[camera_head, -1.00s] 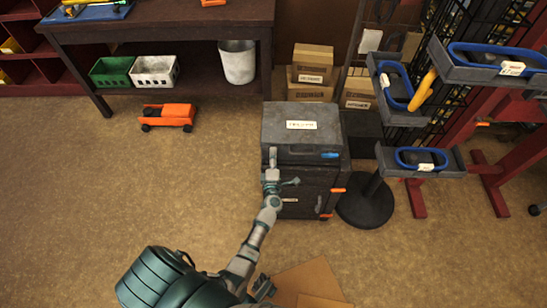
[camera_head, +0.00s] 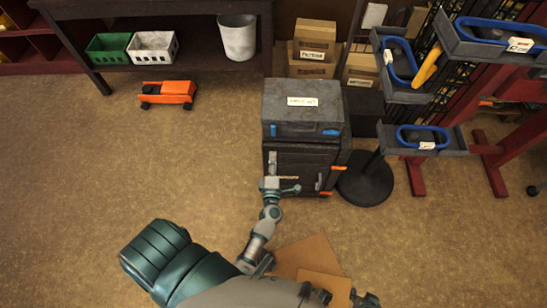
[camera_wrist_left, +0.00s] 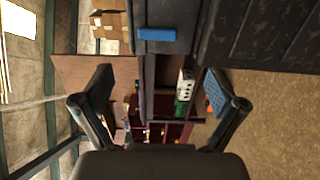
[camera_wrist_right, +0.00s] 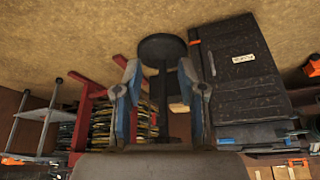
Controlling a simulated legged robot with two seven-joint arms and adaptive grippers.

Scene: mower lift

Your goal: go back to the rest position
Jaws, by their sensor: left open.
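My left arm reaches up from the lower left in the head view. Its gripper (camera_head: 272,160) overlaps the front of the dark cabinet (camera_head: 303,97); contact cannot be told. In the left wrist view the left gripper's fingers (camera_wrist_left: 160,105) stand apart with nothing between them. My right gripper (camera_head: 363,297) shows only in part at the bottom edge of the head view. In the right wrist view its fingers (camera_wrist_right: 160,90) are apart and empty, with the round stand base (camera_wrist_right: 161,47) beyond them.
A stand (camera_head: 364,187) with blue-lined trays is right of the cabinet. Flat cardboard (camera_head: 306,256) lies on the floor near my arms. An orange toy truck (camera_head: 168,95) is at the left, before a bench (camera_head: 160,9).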

